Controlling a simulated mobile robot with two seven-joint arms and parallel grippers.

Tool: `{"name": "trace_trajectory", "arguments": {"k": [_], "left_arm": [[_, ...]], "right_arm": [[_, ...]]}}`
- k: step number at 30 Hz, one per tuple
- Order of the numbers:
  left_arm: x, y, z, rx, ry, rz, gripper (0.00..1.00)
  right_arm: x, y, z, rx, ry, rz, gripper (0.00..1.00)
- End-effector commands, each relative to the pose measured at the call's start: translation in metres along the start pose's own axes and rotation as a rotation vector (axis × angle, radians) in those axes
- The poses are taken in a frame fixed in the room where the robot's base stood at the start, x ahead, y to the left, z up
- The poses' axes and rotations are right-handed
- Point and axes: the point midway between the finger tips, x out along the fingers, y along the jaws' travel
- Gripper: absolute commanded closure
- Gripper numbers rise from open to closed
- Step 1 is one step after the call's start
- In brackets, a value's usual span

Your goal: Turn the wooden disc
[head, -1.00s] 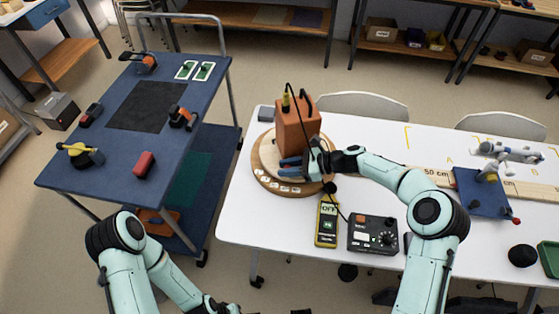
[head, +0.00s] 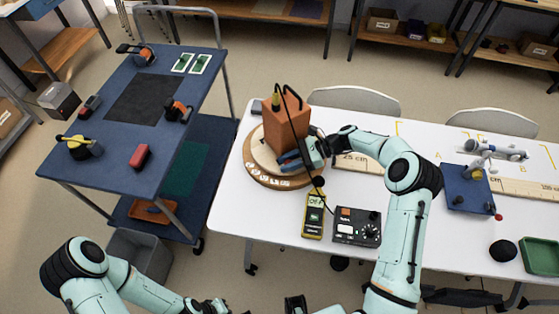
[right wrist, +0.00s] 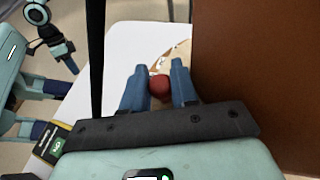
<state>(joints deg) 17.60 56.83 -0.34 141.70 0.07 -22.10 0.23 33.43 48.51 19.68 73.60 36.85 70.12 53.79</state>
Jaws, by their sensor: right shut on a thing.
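The wooden disc (head: 254,170) lies on the left end of the white table, with pale labels along its near rim. A tall orange-brown box (head: 283,127) with a dark cable stands on it and hides its far part. My right gripper (head: 289,161) is at the disc's near right side, close to the box. In the right wrist view its blue fingers (right wrist: 160,88) are shut on a small red knob (right wrist: 159,87), with the brown box close at the right. My left arm is low in the head view; its gripper shows in the right wrist view (right wrist: 45,110), fingers apart and empty.
A yellow meter (head: 313,214) and a black control box (head: 357,227) lie just in front of the disc. A long ruler (head: 360,163) and a blue stand (head: 468,190) are to the right. A blue cart (head: 115,160) with tools stands left, across a gap.

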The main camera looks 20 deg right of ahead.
Motion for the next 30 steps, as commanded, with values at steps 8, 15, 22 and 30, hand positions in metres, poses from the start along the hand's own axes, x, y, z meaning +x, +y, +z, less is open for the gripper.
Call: {"name": "trace_trajectory", "arguments": {"k": [8,15,22,30], "left_arm": [[-0.001,0.000,0.000,0.000,0.000,0.000,1.00],[-0.001,0.000,0.000,0.000,0.000,0.000,1.00],[-0.001,0.000,0.000,0.000,0.000,0.000,1.00],[0.000,0.000,0.000,0.000,0.000,0.000,1.00]], "right_arm": [[-0.004,0.001,-0.001,-0.002,-0.001,-0.001,1.00],[-0.004,0.001,0.000,-0.002,-0.001,-0.001,0.69],[-0.004,0.001,-0.001,-0.001,0.000,-0.001,0.66],[-0.024,0.000,-0.002,-0.001,0.002,-0.005,0.66]]}}
